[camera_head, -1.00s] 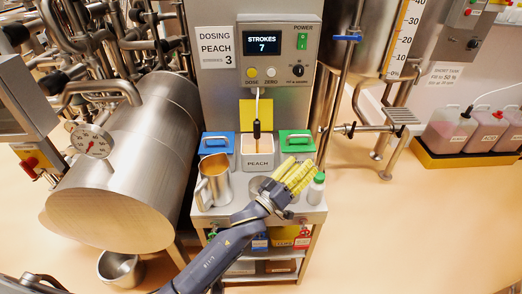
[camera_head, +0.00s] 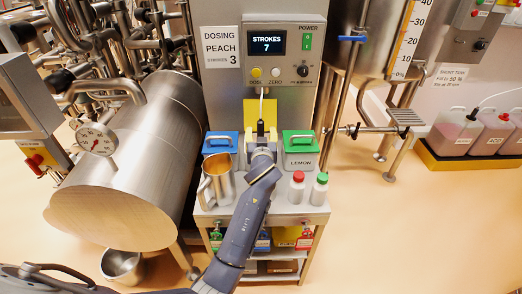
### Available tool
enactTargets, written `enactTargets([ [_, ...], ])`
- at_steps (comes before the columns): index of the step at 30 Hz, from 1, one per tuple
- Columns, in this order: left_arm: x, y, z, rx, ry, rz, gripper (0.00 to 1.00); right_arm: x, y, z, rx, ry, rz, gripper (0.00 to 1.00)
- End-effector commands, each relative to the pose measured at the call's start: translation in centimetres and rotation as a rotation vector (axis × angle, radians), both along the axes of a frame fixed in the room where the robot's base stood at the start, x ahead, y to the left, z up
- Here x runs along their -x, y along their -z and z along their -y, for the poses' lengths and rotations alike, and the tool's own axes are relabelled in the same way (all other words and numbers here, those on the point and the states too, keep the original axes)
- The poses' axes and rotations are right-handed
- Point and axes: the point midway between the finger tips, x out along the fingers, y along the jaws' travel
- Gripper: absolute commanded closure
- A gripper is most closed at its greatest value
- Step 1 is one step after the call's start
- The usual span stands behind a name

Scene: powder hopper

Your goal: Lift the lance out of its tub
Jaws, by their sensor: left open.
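The lance (camera_head: 261,127) shows as a short dark grip with a pale hose running up to the dosing machine. Its lower part and most of the peach tub are hidden behind my left gripper. My right gripper is not in view.
A blue-lidded tub (camera_head: 221,144) and a green-lidded lemon tub (camera_head: 300,150) flank the middle place. A steel jug (camera_head: 217,183), a red-capped bottle (camera_head: 297,188) and a green-capped bottle (camera_head: 319,190) stand in front. A large steel cylinder (camera_head: 135,170) is at left.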

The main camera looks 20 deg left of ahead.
Motion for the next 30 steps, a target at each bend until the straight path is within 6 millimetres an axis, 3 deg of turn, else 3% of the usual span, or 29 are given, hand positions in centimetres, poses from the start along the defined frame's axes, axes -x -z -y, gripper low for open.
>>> enactTargets([
  [15, -5.3, 0.8, -1.7, -0.001, 0.001, 0.001, 0.5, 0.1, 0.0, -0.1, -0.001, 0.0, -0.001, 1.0],
  [27, -5.9, 0.9, -1.8, 0.001, 0.003, 0.001, 0.49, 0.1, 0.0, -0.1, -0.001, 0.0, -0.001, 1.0],
  [30, -5.9, 0.9, -1.8, 0.001, 0.002, 0.001, 0.61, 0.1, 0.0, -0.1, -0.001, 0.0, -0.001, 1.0],
])
